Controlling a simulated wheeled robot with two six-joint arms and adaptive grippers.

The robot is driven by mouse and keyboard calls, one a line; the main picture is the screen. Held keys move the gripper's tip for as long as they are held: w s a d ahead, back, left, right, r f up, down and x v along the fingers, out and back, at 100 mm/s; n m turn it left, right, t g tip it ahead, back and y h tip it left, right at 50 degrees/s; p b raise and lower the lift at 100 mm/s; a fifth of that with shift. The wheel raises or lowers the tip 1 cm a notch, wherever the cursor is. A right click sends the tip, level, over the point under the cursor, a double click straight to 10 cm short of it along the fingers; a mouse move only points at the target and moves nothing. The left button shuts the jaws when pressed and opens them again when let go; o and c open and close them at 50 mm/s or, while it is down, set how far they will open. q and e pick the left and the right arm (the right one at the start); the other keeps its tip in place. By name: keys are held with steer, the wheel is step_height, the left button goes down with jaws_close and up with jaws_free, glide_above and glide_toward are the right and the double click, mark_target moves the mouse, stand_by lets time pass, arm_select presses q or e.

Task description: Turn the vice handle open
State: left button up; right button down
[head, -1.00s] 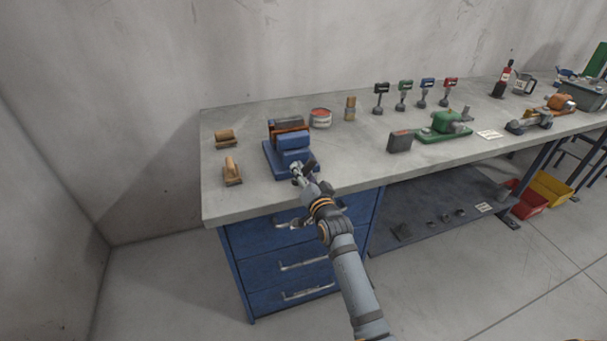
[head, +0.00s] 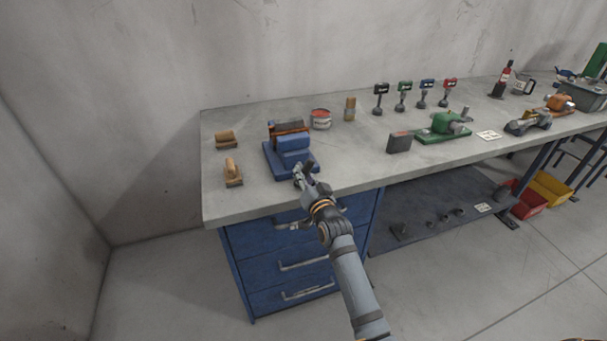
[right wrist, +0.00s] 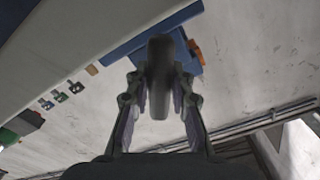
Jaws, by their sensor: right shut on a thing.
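The blue vice (head: 293,146) sits near the front left of the bench, with a dark and orange-brown part behind its blue front block. My right gripper (head: 302,177) is at the front of the vice, at the bench's front edge. In the right wrist view, a dark rounded bar, the vice handle (right wrist: 159,75), lies between the two fingers of my right gripper (right wrist: 160,100), which is shut on it. Part of the blue vice (right wrist: 192,58) shows behind the handle. In the head view the handle is small and partly hidden by the gripper. My left gripper is out of view.
Two wooden-handled brushes (head: 233,172) lie left of the vice. A red-topped tin (head: 321,119) and a wooden cylinder (head: 350,109) stand behind it. A green machine (head: 446,126) and dark block (head: 399,142) are to the right. Blue drawers (head: 280,262) are below.

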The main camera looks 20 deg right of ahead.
steer(key=n, duration=0.2)
steer(key=shift+n, duration=0.4)
steer(key=n, duration=0.2)
steer(key=shift+d+f+n+p, duration=0.1)
steer(key=shift+n+p, duration=0.25)
steer(key=shift+n, duration=0.05)
steer(key=n, duration=0.6)
steer(key=shift+d, duration=0.1)
steer(key=n+b, duration=0.1)
steer(key=n, duration=0.5)
steer(key=shift+n, duration=0.3)
steer(key=n, duration=0.5)
steer(key=shift+d+n+b, duration=0.1)
steer(key=shift+n+b, duration=0.2)
steer(key=shift+b, duration=0.05)
steer(key=c, duration=1.2)
jaws_free()
steer(key=shift+r, duration=0.2)
steer(key=shift+o, duration=0.2)
